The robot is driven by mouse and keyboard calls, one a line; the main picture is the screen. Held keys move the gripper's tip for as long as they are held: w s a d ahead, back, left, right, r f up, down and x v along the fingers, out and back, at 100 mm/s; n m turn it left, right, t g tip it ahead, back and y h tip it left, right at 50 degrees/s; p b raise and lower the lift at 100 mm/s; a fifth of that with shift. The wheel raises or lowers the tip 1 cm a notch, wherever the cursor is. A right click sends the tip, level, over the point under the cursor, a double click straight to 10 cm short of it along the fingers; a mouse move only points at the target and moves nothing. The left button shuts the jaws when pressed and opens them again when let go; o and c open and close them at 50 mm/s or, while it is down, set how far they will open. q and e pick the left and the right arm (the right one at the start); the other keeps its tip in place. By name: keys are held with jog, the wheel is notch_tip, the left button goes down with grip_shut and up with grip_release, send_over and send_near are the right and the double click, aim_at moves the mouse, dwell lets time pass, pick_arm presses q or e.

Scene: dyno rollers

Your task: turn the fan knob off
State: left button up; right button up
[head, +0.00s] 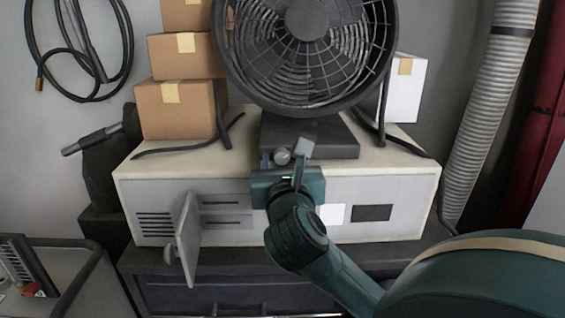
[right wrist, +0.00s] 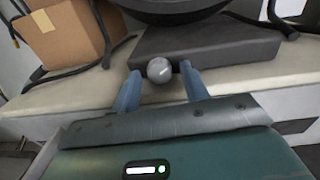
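The black fan (head: 308,60) stands on a dark base (head: 335,138) on top of a pale cabinet. The fan knob is a round grey ball (head: 282,157) at the front left of this base; it also shows in the right wrist view (right wrist: 159,69). My right gripper (head: 285,155) is at the knob, its fingers apart with one on each side of it. In the right wrist view the fingers (right wrist: 160,73) are open, with small gaps between them and the knob. Whether the fingertips touch it is hard to tell. My left gripper is not in view.
The cabinet (head: 400,200) has a small door (head: 188,238) swung open at its left front. Black cables lie on the cabinet top. A ribbed hose (head: 490,110) hangs at the right.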

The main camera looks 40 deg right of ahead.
jog(key=c, duration=0.9)
jog(key=shift+o, duration=0.2)
jog(key=shift+r+p, duration=0.1)
jog(key=shift+p, duration=0.35)
jog(key=shift+n+p, duration=0.45)
jog(key=shift+n, duration=0.05)
jog(key=o, duration=1)
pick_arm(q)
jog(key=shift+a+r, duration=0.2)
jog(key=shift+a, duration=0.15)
